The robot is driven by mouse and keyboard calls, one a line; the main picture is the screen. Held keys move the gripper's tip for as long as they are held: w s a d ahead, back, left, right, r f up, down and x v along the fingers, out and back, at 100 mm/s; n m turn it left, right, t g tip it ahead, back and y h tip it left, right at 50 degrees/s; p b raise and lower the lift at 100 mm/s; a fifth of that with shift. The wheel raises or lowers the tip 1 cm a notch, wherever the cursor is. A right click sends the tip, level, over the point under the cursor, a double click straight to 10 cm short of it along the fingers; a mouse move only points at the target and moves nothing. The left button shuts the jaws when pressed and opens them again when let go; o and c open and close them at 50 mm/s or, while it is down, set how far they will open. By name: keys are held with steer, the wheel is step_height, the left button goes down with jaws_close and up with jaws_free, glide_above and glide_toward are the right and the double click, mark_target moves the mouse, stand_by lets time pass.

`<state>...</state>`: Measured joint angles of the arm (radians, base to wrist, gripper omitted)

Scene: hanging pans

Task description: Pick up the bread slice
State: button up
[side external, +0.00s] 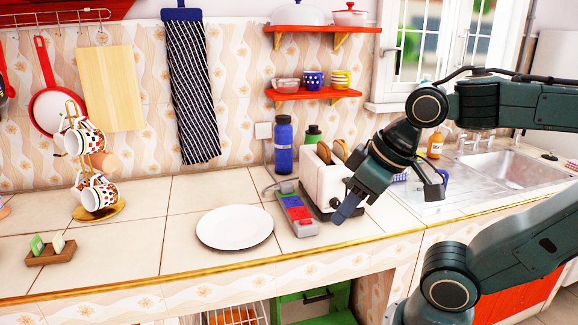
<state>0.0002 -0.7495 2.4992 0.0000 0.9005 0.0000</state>
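Two brown bread slices stand upright in the slots of a cream toaster (318,180) on the counter. One bread slice (323,153) is on the left, and the other bread slice (340,149) is on the right, close to my arm. My gripper (350,207) is at the front right of the toaster, low and pointing down toward the counter. It is below the level of the bread and apart from both slices. I see no bread at its fingers. The view is from the side, so the gap between the fingers cannot be made out. The lower parts of the slices are hidden inside the toaster.
A white plate (235,227) lies empty on the counter. A grey device with red and blue parts (298,214) sits between plate and toaster. A blue bottle (283,145) and a green bottle (314,134) stand behind. The sink (510,172) is right. A mug rack (97,208) stands left.

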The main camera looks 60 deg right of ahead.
steer(key=w+d+r+m+g+h, duration=0.1)
steer(key=w+d+r+m+g, duration=0.1)
steer(key=w+d+r, duration=0.6)
steer(key=w+d+r+m+g, duration=0.1)
steer(key=w+d+r+m, duration=0.2)
steer(key=w+d+r, duration=0.55)
steer(key=m+g+y, duration=0.1)
steer(key=m+g, duration=0.2)
steer(key=m, duration=0.1)
glide_above(341, 142)
step_height(341, 142, down, 10)
steer(key=r, duration=0.1)
steer(key=shift+w+f, duration=0.15)
steer(key=shift+f, duration=0.1)
steer(key=shift+f, duration=0.1)
steer(key=shift+f, duration=4.2)
steer(key=shift+f, duration=2.6)
